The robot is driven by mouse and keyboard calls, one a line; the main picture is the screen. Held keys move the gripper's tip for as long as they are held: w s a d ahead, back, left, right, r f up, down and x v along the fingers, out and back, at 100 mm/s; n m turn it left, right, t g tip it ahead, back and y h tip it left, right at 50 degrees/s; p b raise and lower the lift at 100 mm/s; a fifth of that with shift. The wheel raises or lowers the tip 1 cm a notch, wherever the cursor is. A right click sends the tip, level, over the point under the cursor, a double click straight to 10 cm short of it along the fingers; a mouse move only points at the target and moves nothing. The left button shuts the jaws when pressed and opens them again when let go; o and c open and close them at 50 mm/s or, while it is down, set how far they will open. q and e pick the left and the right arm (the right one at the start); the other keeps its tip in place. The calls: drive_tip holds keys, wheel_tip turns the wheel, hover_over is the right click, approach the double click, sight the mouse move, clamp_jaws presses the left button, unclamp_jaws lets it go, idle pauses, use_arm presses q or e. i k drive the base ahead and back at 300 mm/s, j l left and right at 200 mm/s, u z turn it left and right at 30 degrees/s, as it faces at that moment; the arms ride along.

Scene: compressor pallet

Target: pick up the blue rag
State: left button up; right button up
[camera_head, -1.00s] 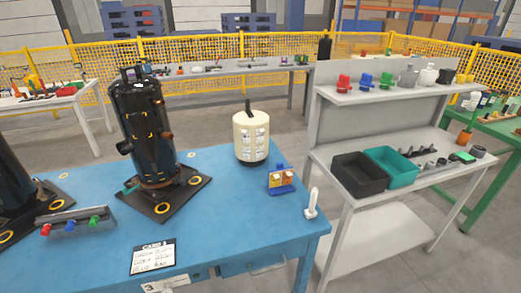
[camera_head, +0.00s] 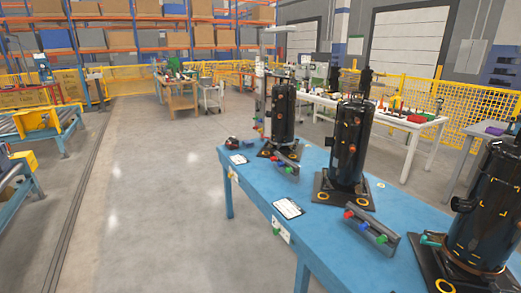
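No blue rag can be made out for certain. A small blue item (camera_head: 249,142) lies at the far left end of the blue table (camera_head: 340,245), next to a small dark and red object (camera_head: 232,143). It is too small to tell whether it is cloth. Neither of my grippers shows in the head view.
Three black compressors (camera_head: 348,150) on dark base plates stand along the blue table, with small racks of coloured fittings (camera_head: 371,228) and a white card (camera_head: 288,208) beside them. Open grey floor (camera_head: 165,190) lies left of the table. A conveyor (camera_head: 40,130) stands at far left.

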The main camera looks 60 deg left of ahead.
sight(247, 143)
drive_tip(key=u, duration=2.1)
drive_tip(key=i+j+z, duration=0.25)
drive_tip(key=i+j, duration=0.55)
